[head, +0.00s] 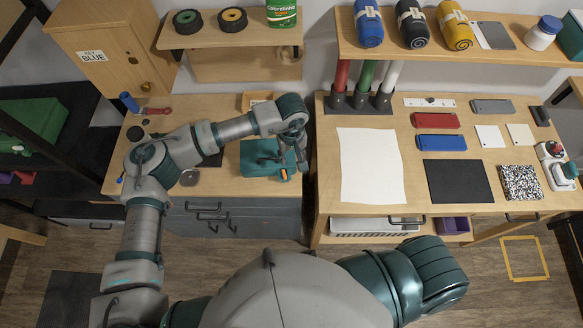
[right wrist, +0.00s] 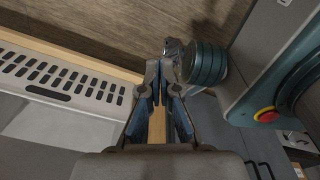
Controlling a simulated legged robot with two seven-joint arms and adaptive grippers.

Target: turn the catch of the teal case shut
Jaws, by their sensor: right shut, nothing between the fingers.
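The teal case (head: 258,159) lies on the left wooden desk, near its front right. A small orange catch (head: 284,175) shows at the case's front right. My left gripper (head: 291,160) hangs over the right end of the case, just behind the catch, and partly hides the case. Its fingers look spread, with nothing seen between them. I cannot tell whether a finger touches the case. My right gripper (right wrist: 158,95) shows in the right wrist view, shut and empty, away from the case.
The right desk holds a white sheet (head: 370,165), a black mat (head: 458,183) and red and blue boxes. Coloured tubes (head: 363,85) stand at its back left. Shelves with wheels and rolled towels hang above. In the right wrist view, a slotted white panel (right wrist: 60,82) is at left.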

